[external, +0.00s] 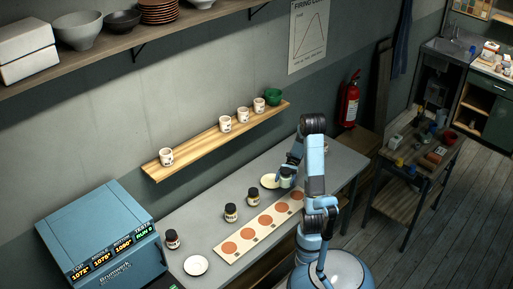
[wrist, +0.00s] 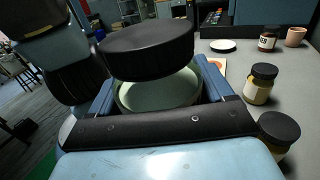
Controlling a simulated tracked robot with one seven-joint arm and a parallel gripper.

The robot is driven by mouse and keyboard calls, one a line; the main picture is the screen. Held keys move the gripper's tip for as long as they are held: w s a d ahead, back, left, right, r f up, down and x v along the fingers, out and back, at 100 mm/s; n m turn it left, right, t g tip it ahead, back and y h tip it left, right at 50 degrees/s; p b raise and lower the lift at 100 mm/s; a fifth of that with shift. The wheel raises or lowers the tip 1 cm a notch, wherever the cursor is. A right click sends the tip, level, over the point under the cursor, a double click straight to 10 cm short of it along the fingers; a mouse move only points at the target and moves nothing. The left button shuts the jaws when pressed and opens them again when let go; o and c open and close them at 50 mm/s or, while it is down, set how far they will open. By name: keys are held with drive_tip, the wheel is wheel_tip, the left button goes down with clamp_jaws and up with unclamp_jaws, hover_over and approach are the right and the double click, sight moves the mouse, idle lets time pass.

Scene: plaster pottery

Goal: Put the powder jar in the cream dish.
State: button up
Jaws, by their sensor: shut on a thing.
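My gripper (external: 287,177) is over the far right part of the table, shut on the powder jar (external: 287,182), which has a pale green body. In the wrist view the jar's pale body (wrist: 160,93) sits between the blue fingers under a wide black lid (wrist: 150,48). The jar looks upright or nearly so. The cream dish (external: 269,182) lies on the table just left of the jar in the external view, partly hidden by the gripper and jar. It looks empty where it shows. I cannot tell how high the jar is above the table.
Several black-lidded jars stand on the grey table, including one left of the dish (external: 253,196) and another (external: 231,212). A board with terracotta discs (external: 247,233) lies along the front. A white saucer (external: 196,265) lies near the blue kiln (external: 103,243). A wall shelf (external: 213,141) holds cups.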

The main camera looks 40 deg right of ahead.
drive_tip(key=w+d+r+m+t+h, duration=0.1)
drive_tip(key=w+d+r+m+t, duration=0.75)
drive_tip(key=t, duration=0.85)
drive_tip(key=m, duration=0.3)
hover_over(272, 181)
wheel_tip(272, 181, down, 22)
drive_tip(key=r, duration=0.1)
drive_tip(key=shift+f+n, duration=0.25)
drive_tip(key=shift+f, duration=1.45)
drive_tip(key=shift+f, duration=0.45)
drive_tip(key=o, duration=1.3)
